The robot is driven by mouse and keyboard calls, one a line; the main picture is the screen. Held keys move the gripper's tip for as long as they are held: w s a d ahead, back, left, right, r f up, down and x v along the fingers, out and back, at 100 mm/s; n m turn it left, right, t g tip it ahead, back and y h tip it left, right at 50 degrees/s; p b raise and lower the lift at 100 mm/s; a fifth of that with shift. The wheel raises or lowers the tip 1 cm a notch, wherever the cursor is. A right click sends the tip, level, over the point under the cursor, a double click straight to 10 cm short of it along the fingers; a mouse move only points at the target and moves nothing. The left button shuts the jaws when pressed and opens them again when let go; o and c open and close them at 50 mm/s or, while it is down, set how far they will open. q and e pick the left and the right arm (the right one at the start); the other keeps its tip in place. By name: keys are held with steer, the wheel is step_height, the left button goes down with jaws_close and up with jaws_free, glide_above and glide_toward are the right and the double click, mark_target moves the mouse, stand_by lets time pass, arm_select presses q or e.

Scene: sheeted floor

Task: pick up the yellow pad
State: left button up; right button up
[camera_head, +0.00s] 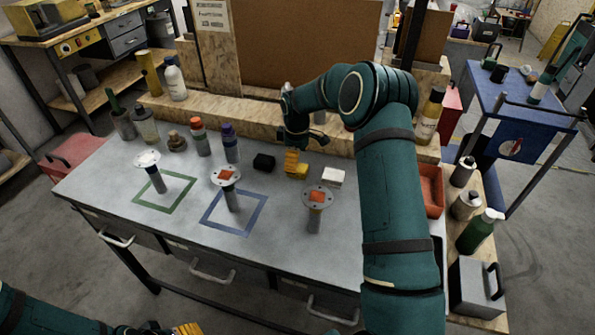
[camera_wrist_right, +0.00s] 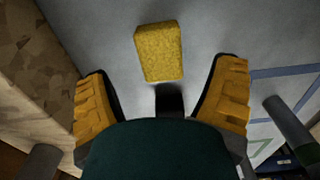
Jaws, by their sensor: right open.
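The yellow pad (camera_head: 298,172) lies on the grey workbench, partly hidden by my right gripper in the head view. In the right wrist view the yellow pad (camera_wrist_right: 159,51) shows whole, a speckled block between and a little beyond the fingertips. My right gripper (camera_head: 293,158) is open, pointing down close over the pad; the wrist view shows its orange fingers spread (camera_wrist_right: 166,72) with nothing held. My left gripper (camera_head: 187,328) is cut off at the bottom edge.
A white block (camera_head: 333,177) lies right of the pad. Round-topped posts stand in front, one on the right (camera_head: 315,213) and one in the blue square (camera_head: 231,194). Bottles (camera_head: 199,138) stand at the left. A wooden ledge (camera_head: 240,116) runs behind.

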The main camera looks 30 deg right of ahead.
step_height(320, 180, down, 5)
steer(key=shift+s+d+r+b, duration=0.1)
steer(key=shift+r+b, duration=0.1)
steer(key=shift+b, duration=0.1)
steer(key=c, duration=1.3)
steer(key=shift+o, duration=0.2)
step_height(320, 180, up, 10)
steer(key=shift+r+p, duration=0.1)
steer(key=shift+p, duration=0.6)
